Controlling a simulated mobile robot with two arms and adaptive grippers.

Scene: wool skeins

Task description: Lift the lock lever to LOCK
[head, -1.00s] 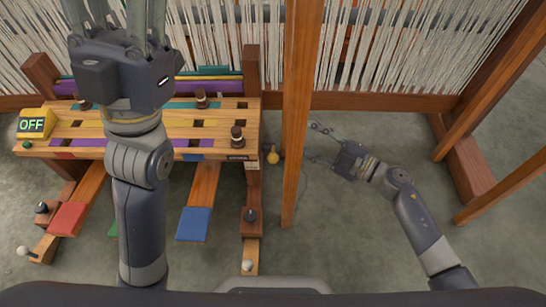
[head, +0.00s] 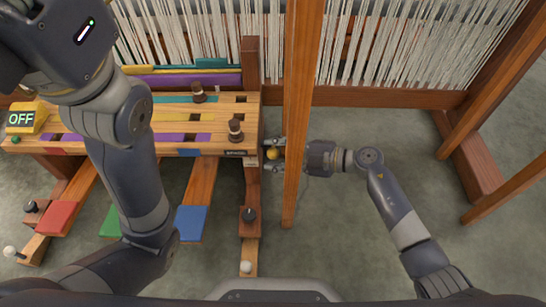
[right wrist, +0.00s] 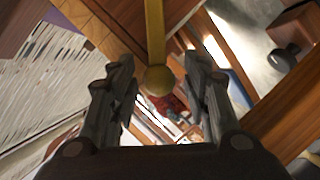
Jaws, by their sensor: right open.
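The lock lever shows a yellow round knob (head: 272,154) at the right side of the wooden loom bench in the head view. In the right wrist view the knob (right wrist: 158,80) ends a yellow bar and sits between my fingers. My right gripper (head: 273,155) is open, one finger on each side of the knob; I cannot tell whether they touch it. The right wrist view also shows both fingers (right wrist: 160,95) apart. A small label (head: 250,161) is beside the lever, too small to read. My left arm is at the upper left; its fingers are out of view.
A wooden post (head: 299,120) stands in front of my right gripper's wrist. The bench (head: 225,110) carries dark knobs and a yellow OFF display (head: 22,118). Coloured pedals, including a blue one (head: 191,222), lie below.

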